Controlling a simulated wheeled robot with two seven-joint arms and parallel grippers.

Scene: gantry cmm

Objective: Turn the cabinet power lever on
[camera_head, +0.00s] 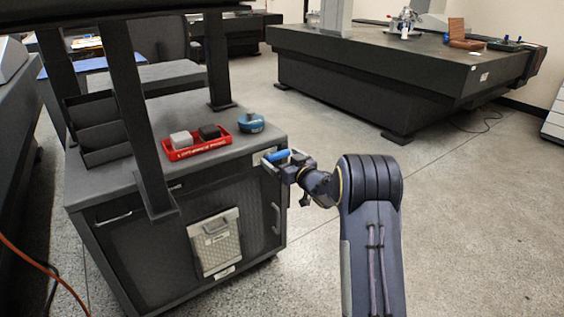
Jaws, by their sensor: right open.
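A dark grey cabinet (165,250) with a grey top stands at the left. My right gripper (270,161) is open at the cabinet's upper right corner, its fingers pointing left. A small blue bar (278,155) shows at the fingers; I cannot tell whether it is a finger or part of a lever. No power lever can be made out clearly, and the gripper hides part of the cabinet's corner. My left gripper is not in view.
On the cabinet top are a red tray (197,149) with blocks and a round blue object (251,123). Dark posts stand before and beside the cabinet. A pale panel (215,243) is on its front. A large dark table (390,65) stands behind; the floor at right is clear.

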